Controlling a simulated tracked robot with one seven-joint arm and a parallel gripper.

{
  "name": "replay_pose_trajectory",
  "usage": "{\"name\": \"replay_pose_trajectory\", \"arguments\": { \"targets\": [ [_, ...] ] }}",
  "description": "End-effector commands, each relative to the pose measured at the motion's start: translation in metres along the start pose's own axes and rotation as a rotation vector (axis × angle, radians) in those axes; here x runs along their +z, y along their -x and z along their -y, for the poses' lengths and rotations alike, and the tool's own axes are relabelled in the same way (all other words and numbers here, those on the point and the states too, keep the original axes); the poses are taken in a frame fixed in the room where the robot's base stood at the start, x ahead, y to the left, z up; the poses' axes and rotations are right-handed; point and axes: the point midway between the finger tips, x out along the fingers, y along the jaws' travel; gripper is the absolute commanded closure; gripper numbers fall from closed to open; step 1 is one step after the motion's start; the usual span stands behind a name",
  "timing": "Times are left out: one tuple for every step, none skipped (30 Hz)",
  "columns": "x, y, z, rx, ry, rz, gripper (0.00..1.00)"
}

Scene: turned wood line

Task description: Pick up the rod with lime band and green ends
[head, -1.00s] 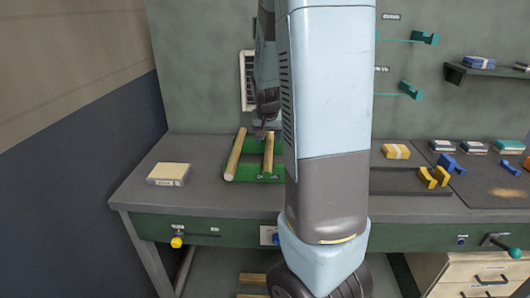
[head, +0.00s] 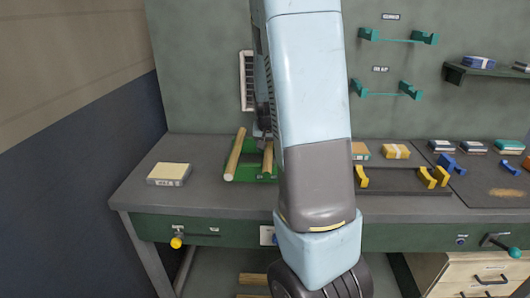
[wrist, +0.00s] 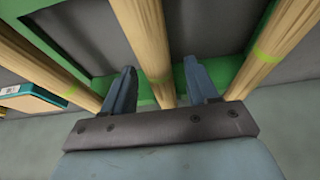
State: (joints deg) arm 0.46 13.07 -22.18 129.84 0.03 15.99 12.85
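Pale wooden rods lie across a green rack (head: 228,178). In the head view I see a left rod (head: 235,155) and a second rod (head: 267,158); my arm covers what lies to the right. The wrist view shows a left rod (wrist: 40,62) and a right rod (wrist: 280,38), each with a lime band. A middle rod (wrist: 145,35) lies between my fingers' lines, with a faint greenish mark low on it. The end colours cannot be made out. My gripper (wrist: 160,75) is open, its fingers on either side of the middle rod; contact is not clear.
A cream block (head: 169,174) sits on the bench left of the rack. A teal-edged box (wrist: 25,100) shows at the left of the wrist view. Yellow holders (head: 428,177) and blue pieces (head: 449,163) stand to the right. The wall is close behind the rack.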

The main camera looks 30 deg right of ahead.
Motion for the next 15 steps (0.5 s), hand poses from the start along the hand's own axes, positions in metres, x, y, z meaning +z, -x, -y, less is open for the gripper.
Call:
{"name": "replay_pose_trajectory", "arguments": {
  "targets": [
    [0.0001,0.0001,0.0000,0.000,0.000,0.000,0.47],
    [0.0001,0.0001,0.0001,0.000,0.000,0.000,0.50],
    [0.0001,0.0001,0.0001,0.000,0.000,0.000,0.54],
    [0.0001,0.0001,0.0001,0.000,0.000,0.000,0.56],
    [0.0001,0.0001,0.0001,0.000,0.000,0.000,0.59],
    [0.0002,0.0001,0.0002,0.000,0.000,0.000,0.63],
    [0.0002,0.0001,0.0002,0.000,0.000,0.000,0.66],
    [0.0002,0.0001,0.0002,0.000,0.000,0.000,0.69],
    [0.0002,0.0001,0.0002,0.000,0.000,0.000,0.73],
    [0.0002,0.0002,0.0003,0.000,0.000,0.000,0.76],
    [0.0002,0.0002,0.0002,0.000,0.000,0.000,0.79],
    [0.0002,0.0002,0.0003,0.000,0.000,0.000,0.82],
    [0.0002,0.0002,0.0003,0.000,0.000,0.000,0.85],
    [0.0002,0.0002,0.0003,0.000,0.000,0.000,0.88],
    [0.0003,0.0002,0.0003,0.000,0.001,0.000,0.92]
  ]
}}
